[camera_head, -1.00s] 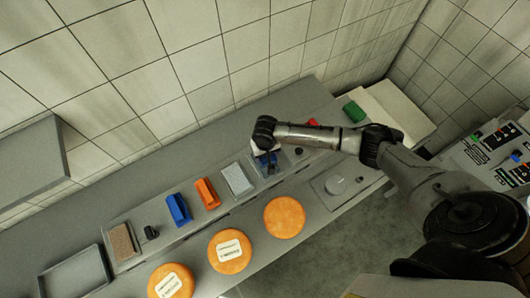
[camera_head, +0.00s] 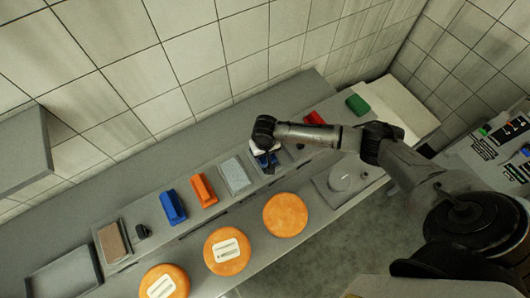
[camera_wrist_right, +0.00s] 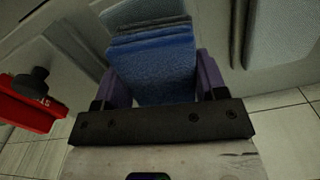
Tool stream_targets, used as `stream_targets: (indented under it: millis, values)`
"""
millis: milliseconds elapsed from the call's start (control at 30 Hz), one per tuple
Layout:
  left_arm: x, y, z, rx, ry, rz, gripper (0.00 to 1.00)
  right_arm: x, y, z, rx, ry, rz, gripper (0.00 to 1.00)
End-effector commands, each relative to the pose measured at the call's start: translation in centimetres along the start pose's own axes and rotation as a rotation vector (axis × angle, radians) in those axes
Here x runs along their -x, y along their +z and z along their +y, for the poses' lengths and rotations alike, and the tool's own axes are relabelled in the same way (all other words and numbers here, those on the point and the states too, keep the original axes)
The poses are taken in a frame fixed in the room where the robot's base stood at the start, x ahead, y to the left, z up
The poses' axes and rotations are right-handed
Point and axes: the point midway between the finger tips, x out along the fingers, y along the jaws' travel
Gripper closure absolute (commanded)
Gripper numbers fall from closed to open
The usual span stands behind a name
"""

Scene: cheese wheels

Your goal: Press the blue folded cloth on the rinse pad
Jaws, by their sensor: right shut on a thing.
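My right gripper (camera_head: 266,164) points down over the work ledge, just right of a light grey textured pad (camera_head: 234,175). In the right wrist view its purple fingers (camera_wrist_right: 155,85) are shut on the blue folded cloth (camera_wrist_right: 158,62), whose folded layers stick out beyond them. A little of the cloth (camera_head: 262,160) also shows in the head view under the wrist. I cannot tell which pad is the rinse pad, or whether the cloth touches the surface below. My left gripper is not in view.
Blue (camera_head: 173,207) and orange (camera_head: 203,190) blocks and a brown pad (camera_head: 113,242) stand to the left. Orange cheese wheels (camera_head: 285,215) line the front. A red item (camera_head: 314,118) and a green block (camera_head: 357,103) lie to the right. A tiled wall (camera_head: 190,60) closes the back.

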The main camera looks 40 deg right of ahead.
Motion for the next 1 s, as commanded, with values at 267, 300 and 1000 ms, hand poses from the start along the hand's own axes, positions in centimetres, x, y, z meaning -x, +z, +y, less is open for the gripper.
stream_targets:
  millis: [267, 300, 1000]
  values:
    - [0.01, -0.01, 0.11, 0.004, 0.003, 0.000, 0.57, 0.00, 0.00, 0.00, 0.000, 0.000, 0.000, 0.54]
    - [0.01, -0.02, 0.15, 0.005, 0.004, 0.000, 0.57, 0.00, 0.00, 0.00, 0.000, 0.000, 0.000, 0.54]
    - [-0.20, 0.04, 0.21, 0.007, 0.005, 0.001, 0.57, -0.60, 0.00, -0.02, 0.000, 0.000, 0.000, 0.54]
